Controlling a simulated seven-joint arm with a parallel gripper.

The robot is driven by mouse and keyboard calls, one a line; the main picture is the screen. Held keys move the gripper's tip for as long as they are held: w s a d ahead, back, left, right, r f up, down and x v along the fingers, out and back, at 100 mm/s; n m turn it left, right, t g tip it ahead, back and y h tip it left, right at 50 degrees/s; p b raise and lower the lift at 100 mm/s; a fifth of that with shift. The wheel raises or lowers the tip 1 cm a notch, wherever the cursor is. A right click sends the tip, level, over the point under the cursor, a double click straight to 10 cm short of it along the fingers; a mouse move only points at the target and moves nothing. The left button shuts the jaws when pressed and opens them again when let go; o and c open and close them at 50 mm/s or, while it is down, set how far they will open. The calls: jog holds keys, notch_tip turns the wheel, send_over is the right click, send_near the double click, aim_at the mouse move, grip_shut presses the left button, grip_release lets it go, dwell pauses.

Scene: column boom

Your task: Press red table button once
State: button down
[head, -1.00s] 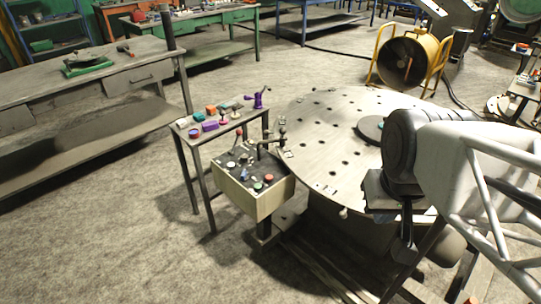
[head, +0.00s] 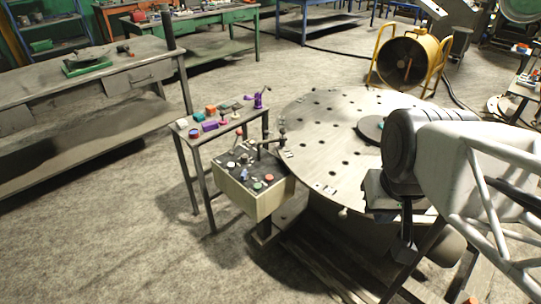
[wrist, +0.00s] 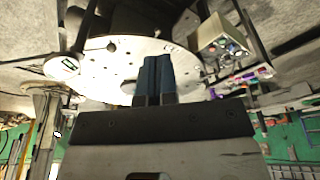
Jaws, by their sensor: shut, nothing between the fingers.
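A red button (head: 269,178) sits on the sloped top of the control box (head: 262,203), beside a green button (head: 257,186). My gripper (head: 406,250) points down at the right of the head view, in front of the round table and well apart from both red buttons. In the wrist view its two blue fingers (wrist: 154,78) are together and empty. The control box also shows at upper right there (wrist: 222,45).
A lever rises at the box's back edge. Purple, orange and teal items crowd the side table. A workbench (head: 90,75) stands at left.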

jog(key=shift+w, duration=0.1)
dwell(0.3)
jog(key=w+f+n+h, duration=0.2)
jog(key=w+n+h, duration=0.15)
jog(key=w, duration=1.25)
jog(key=n+t+h, duration=0.2)
jog(key=n+t, duration=0.3)
jog(key=n, duration=1.1)
send_over(270, 178)
notch_tip(270, 178, down, 28)
jog(key=shift+w+a+r, duration=0.1)
jog(key=shift+f, duration=0.2)
jog(key=shift+f, duration=4.2)
